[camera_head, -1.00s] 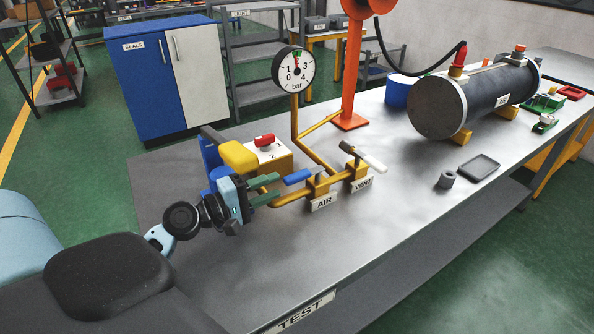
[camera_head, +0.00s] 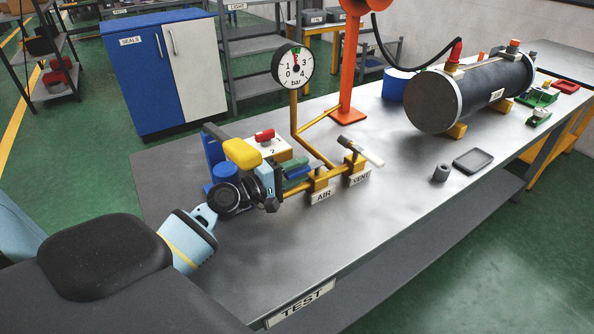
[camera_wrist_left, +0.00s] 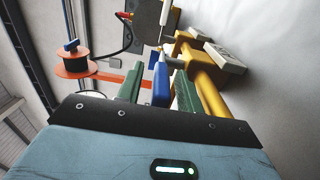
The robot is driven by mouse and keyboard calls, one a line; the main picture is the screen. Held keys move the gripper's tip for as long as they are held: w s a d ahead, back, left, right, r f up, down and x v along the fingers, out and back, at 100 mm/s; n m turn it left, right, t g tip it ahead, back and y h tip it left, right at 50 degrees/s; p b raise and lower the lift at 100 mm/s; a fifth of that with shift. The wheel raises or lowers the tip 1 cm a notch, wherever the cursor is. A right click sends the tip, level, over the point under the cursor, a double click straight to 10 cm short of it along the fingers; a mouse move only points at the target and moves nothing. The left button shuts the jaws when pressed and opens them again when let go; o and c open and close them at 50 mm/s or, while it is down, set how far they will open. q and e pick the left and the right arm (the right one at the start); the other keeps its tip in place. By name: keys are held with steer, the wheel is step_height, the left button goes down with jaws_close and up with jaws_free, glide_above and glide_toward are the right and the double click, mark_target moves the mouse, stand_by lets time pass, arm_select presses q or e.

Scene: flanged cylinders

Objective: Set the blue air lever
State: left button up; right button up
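The blue air lever (camera_head: 299,173) is attached to the yellow pipework (camera_head: 322,183) above the AIR label (camera_head: 321,196). My left gripper (camera_head: 298,166) is at the lever, its green fingers pointing right along it. In the left wrist view the blue lever (camera_wrist_left: 161,82) lies between the two green fingertips (camera_wrist_left: 160,88). The fingers are spread, with a gap on each side of the lever, so the gripper is open and not clamped. The gripper and its fingers partly hide the lever in the head view. My right gripper is not in view.
The white-handled vent lever (camera_head: 366,152) stands just right of the air lever. A pressure gauge (camera_head: 293,66) rises on a yellow pipe behind. A yellow handle (camera_head: 242,153) and a box with a red knob (camera_head: 265,136) are close behind my wrist. The front bench top is clear.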

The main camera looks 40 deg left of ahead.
arm_select(q)
jaws_close()
stand_by(0.5)
